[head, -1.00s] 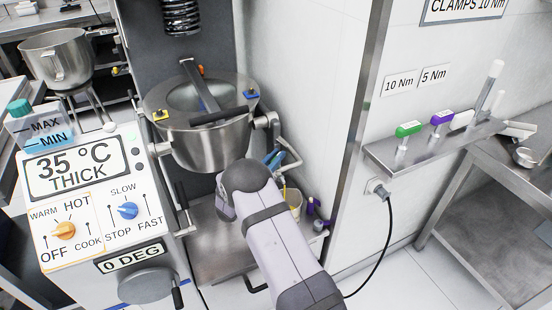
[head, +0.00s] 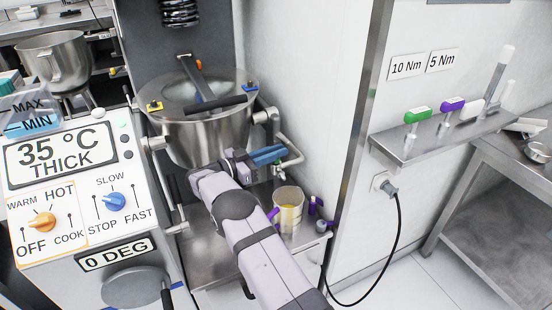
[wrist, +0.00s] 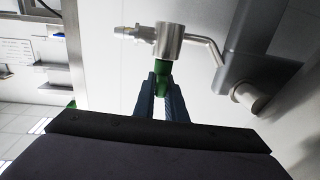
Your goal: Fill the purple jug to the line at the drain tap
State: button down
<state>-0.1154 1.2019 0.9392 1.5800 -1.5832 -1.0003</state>
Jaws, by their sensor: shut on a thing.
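The jug (head: 289,212) with a purple handle (head: 272,215) stands on the low steel shelf below the bowl. Yellowish colour shows inside it; its fill line and level are too small to read. The drain tap is a steel pipe and valve (head: 292,157) at the bowl's right side. In the wrist view the valve body (wrist: 168,42) has a green handle (wrist: 163,71). My gripper (head: 266,155), with blue fingers, is shut on that handle; the fingertips also show in the wrist view (wrist: 160,84). I cannot make out any flow from the spout.
The steel mixer bowl (head: 210,135) stands left of the tap. A control panel (head: 75,180) reads 35 °C, THICK and 0 DEG. Small purple items (head: 315,206) stand right of the jug. The wall shelf (head: 400,146) holds green and purple handled tools.

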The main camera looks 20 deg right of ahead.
jog(key=shift+f+m+g+b, duration=0.15)
jog(key=shift+m+g+b, duration=0.35)
jog(key=shift+g+b, duration=0.3)
jog(key=shift+r+g+b, duration=0.2)
jog(key=shift+g+b, duration=0.1)
jog(key=shift+b, duration=0.15)
jog(key=c, duration=1.8)
grip_release()
notch_tip(320, 180, up, 10)
jog(key=shift+r+p, duration=0.1)
jog(key=shift+p, duration=0.7)
